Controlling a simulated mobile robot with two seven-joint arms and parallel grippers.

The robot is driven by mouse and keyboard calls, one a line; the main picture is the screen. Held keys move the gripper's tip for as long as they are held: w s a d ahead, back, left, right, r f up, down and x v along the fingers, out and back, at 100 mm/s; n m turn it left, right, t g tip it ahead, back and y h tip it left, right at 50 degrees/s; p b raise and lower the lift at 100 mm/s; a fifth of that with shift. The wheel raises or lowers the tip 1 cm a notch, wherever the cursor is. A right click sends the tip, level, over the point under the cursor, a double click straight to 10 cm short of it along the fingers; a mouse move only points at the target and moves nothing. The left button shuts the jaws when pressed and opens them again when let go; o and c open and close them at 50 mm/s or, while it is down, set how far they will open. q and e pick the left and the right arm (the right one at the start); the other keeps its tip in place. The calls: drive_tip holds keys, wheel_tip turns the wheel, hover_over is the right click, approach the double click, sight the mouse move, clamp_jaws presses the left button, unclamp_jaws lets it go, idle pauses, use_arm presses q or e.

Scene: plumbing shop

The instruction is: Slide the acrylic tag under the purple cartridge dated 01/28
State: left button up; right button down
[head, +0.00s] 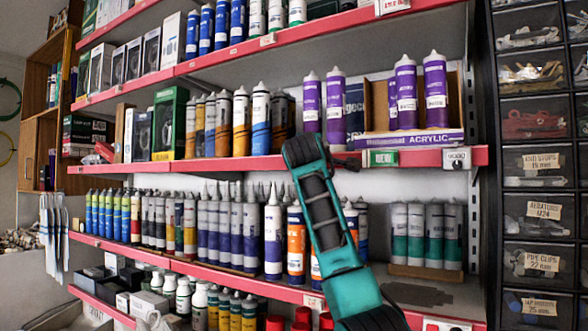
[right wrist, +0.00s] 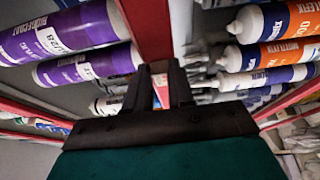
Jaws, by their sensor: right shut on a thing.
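Two purple cartridges stand upright on the middle shelf left of the carton. The right one (head: 335,103) carries a label (right wrist: 62,38) in the right wrist view whose end looks like 28; the full date is unclear. The left one (head: 312,103) also shows in the wrist view (right wrist: 88,68); its label is too small to read. My right gripper (head: 347,161) points right along the red shelf edge, just below this pair. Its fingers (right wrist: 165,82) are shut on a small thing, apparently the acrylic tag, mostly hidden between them. My left gripper is not in view.
A green tag (head: 380,158) and a white tag (head: 456,158) sit on the shelf edge. Orange cartridges (head: 296,243) stand below. Drawers (head: 537,160) flank the right side.

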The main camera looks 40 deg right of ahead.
drive_tip(key=s+d+b, duration=0.2)
drive_tip(key=s, duration=0.4)
drive_tip(key=shift+d, duration=0.25)
drive_tip(key=c, duration=1)
unclamp_jaws()
drive_tip(key=shift+o, duration=0.2)
drive_tip(key=shift+s+a, duration=0.1)
